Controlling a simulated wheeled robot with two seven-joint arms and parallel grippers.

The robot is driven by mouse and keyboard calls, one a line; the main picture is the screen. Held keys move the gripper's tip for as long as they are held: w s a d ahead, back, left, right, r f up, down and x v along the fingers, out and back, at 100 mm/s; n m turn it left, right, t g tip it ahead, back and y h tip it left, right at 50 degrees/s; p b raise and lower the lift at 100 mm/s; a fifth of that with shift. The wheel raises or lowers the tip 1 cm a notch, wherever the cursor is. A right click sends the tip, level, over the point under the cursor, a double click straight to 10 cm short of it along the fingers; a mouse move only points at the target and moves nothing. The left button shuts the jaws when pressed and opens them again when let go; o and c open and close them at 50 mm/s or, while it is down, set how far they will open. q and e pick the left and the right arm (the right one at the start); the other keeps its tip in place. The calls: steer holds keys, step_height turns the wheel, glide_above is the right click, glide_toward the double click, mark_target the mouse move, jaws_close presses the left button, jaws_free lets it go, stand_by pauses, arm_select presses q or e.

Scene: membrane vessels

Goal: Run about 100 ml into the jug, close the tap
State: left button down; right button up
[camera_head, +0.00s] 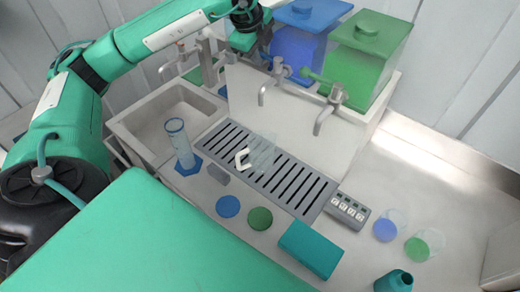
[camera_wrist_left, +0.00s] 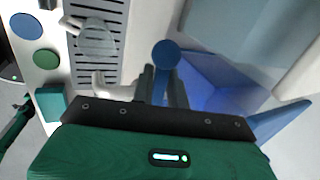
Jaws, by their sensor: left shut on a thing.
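The clear jug (camera_head: 263,155) with a white handle stands on the slotted drip grate, below and in front of the taps. It also shows in the left wrist view (camera_wrist_left: 97,40). I cannot make out a liquid level in it. The blue tank's tap (camera_head: 265,92) and the green tank's tap (camera_head: 325,118) stick out from the pale panel. My left gripper (camera_head: 264,60) is at the blue tap. In the left wrist view its fingers are shut on the blue tap handle (camera_wrist_left: 166,53), whose round end shows beyond them. No stream is discernible. My right gripper is out of view.
The blue tank (camera_head: 298,48) and green tank (camera_head: 360,65) stand behind. A sink (camera_head: 150,125) and measuring cylinder (camera_head: 179,140) are left. A display box (camera_head: 347,207), two beakers (camera_head: 385,230) (camera_head: 420,244) and a teal block (camera_head: 312,250) lie right and in front.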

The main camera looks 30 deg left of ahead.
arm_select(q)
steer(key=shift+s+d+n+y+b, duration=0.1)
steer(key=shift+s+n+y+b, duration=0.3)
steer(key=shift+n, duration=0.7)
steer(key=shift+s+d+n+y+b, duration=0.15)
steer(key=shift+s+n+y, duration=0.4)
steer(key=shift+n, duration=0.55)
stand_by(5.8)
